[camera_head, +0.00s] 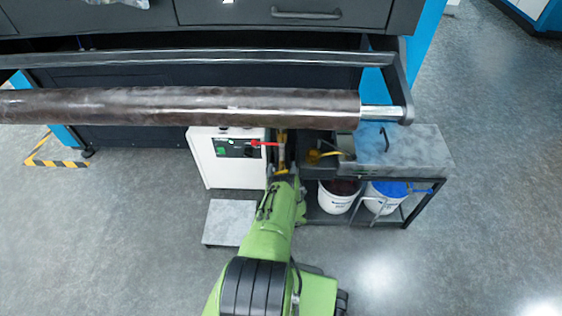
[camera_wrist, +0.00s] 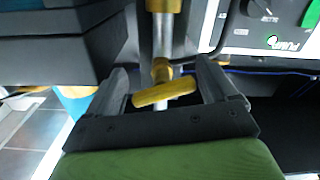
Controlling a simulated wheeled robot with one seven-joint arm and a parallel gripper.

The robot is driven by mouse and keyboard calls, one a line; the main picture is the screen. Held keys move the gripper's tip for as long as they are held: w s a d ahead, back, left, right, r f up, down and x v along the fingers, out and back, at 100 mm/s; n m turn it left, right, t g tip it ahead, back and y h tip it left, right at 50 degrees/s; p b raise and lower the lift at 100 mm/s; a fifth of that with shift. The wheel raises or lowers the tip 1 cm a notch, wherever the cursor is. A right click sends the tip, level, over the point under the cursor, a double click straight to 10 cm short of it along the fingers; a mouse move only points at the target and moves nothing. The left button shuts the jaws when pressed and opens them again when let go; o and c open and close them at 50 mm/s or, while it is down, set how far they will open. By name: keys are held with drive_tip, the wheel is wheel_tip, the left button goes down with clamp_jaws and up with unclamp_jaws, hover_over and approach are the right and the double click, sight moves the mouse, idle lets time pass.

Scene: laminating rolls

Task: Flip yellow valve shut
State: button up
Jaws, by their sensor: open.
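The yellow valve handle (camera_wrist: 165,93) shows in the wrist view on a metal pipe, between the two fingers of my gripper (camera_wrist: 162,78). It lies crosswise and slightly tilted, its left end lower. The fingers are open, one on each side, with visible gaps between them and the handle. In the head view my gripper (camera_head: 282,166) is at the end of the green arm, below the large roller; the valve handle there is hard to pick out.
A white control box (camera_head: 228,162) with a red lever (camera_head: 263,144) stands just left of my gripper. A metal bench (camera_head: 405,150) with a white bucket (camera_head: 338,195) beneath is to the right. The dark roller (camera_head: 180,106) spans above. Open floor lies at both sides.

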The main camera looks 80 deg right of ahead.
drive_tip(key=c, duration=0.9)
drive_tip(key=shift+r+m+p, duration=0.1)
drive_tip(key=shift+m+p, duration=0.25)
drive_tip(key=shift+m, duration=0.75)
drive_tip(key=shift+c, duration=0.2)
drive_tip(key=shift+s+m, duration=0.1)
drive_tip(key=shift+m, duration=1.3)
drive_tip(key=o, duration=0.9)
drive_tip(key=shift+s, duration=0.1)
drive_tip(key=shift+o, duration=0.2)
drive_tip(key=shift+f, duration=0.2)
